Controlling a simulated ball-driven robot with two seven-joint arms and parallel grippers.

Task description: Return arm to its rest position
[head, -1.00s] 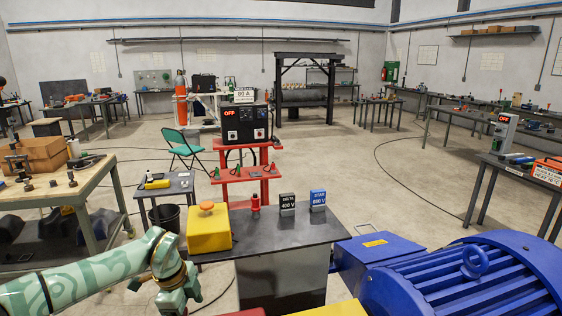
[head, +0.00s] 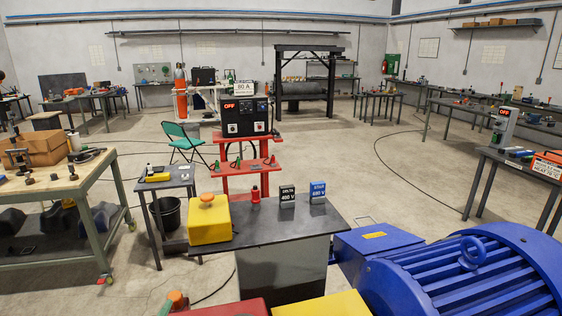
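Neither of my grippers shows in the head view, and no part of my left arm is in the picture. The dark bench (head: 275,226) stands in the middle. On it are a yellow box with an orange knob (head: 209,222), a small red object (head: 255,194), a black block marked DELTA 400 V (head: 287,197) and a blue block marked STAR 690 V (head: 318,192). A large blue motor (head: 470,275) fills the lower right.
A red stand (head: 240,178) behind the bench carries a black unit reading OFF (head: 245,117). A wooden-topped table (head: 62,183) stands at the left. Red (head: 225,308) and yellow (head: 325,305) surfaces show at the bottom edge. Open floor lies right of the stand.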

